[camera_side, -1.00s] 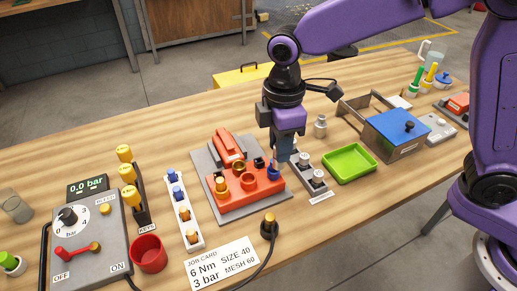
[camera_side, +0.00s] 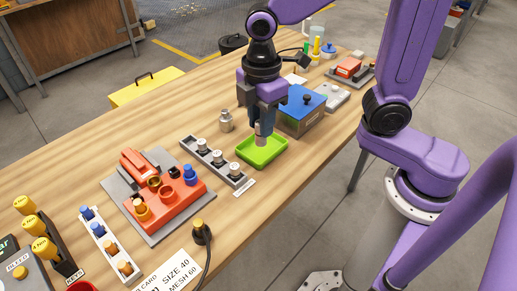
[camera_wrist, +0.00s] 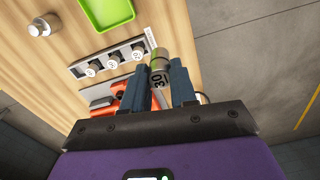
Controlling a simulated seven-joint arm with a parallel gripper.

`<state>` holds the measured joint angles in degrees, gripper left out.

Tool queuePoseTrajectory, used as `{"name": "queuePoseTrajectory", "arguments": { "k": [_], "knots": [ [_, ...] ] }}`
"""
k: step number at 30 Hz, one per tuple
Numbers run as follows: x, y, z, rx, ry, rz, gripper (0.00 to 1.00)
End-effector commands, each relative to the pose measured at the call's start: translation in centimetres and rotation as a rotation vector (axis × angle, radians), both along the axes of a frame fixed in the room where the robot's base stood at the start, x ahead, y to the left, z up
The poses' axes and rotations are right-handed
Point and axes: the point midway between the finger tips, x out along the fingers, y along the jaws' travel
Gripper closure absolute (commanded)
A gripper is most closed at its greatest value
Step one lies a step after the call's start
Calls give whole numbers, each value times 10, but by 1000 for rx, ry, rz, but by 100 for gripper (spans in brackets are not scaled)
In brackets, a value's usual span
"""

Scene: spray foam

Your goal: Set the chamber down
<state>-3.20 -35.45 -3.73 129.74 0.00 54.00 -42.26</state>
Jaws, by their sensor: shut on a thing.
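My gripper (camera_side: 262,130) is shut on a small grey cylindrical chamber (camera_side: 261,140). The chamber points down over the green tray (camera_side: 243,158). In the wrist view, the chamber (camera_wrist: 159,58) shows between my blue-grey fingers, with a dark "30" on its side. The bare green tray floor shows in the wrist view (camera_wrist: 105,12), to the left of the chamber. From the side view I cannot tell whether the chamber touches the tray.
A rack (camera_side: 190,146) with several silver pieces stands left of the tray. A silver bottle (camera_side: 226,122) stands behind it. A blue-lidded box (camera_side: 303,105) is close on the right. The orange fixture (camera_side: 172,206) is farther left, with a blue-capped piece (camera_side: 190,175) on it.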

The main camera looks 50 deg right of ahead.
Motion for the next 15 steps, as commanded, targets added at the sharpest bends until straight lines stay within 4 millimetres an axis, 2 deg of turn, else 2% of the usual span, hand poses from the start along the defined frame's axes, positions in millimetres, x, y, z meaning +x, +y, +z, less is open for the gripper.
{"name": "queuePoseTrajectory", "arguments": {
  "k": [1, 6, 10, 15],
  "knots": [
    [-4, -18, -2, 1, -1, -6, 100],
    [-20, -64, -12, 1, -1, -4, 100],
    [-33, -93, -19, 1, -1, -3, 100],
    [-46, -115, -25, 1, -1, -1, 100]
  ]
}}
